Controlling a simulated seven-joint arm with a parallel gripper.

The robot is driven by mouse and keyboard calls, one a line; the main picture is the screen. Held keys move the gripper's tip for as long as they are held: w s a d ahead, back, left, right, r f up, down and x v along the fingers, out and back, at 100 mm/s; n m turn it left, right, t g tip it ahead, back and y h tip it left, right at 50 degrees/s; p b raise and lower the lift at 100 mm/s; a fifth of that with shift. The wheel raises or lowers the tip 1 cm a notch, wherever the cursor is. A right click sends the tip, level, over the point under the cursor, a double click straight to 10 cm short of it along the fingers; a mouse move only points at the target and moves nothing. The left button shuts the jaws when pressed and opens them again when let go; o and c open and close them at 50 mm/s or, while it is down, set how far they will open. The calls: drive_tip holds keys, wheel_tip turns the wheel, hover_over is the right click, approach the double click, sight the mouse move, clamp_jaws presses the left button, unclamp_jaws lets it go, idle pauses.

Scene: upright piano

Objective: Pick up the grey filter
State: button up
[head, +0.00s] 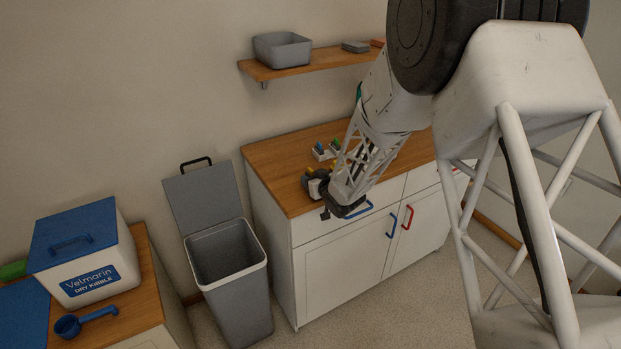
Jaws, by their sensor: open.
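I cannot tell for sure which thing is the grey filter. A small flat grey block (355,46) lies on the wall shelf, right of the grey bin. A small dark and pale thing with yellow parts (315,180) is at the left front of the wooden counter, partly hidden by my arm. My gripper (342,211) is a small dark shape at the counter's front edge, just right of that thing. It is open, and I see nothing held in it.
The wall shelf (292,71) carries a grey bin (283,49). Small blue and green items (328,148) stand on the counter (283,153). An open grey trash bin (232,275) stands left of the cabinet. A kibble box (85,260) and blue scoop (84,321) are farther left.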

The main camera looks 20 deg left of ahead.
sight(310, 169)
drive_tip(key=shift+c, duration=0.2)
clamp_jaws()
drive_tip(key=shift+r, duration=0.1)
drive_tip(key=shift+r, duration=0.65)
wheel_tip(310, 169, up, 2)
drive_tip(key=s+d, duration=0.3)
drive_tip(key=s, duration=0.4)
drive_tip(key=s+d+r, duration=0.1)
drive_tip(key=s+d, duration=0.3)
drive_tip(key=s, duration=0.3)
drive_tip(key=shift+s+d+r, duration=0.15)
drive_tip(key=shift+r, duration=0.1)
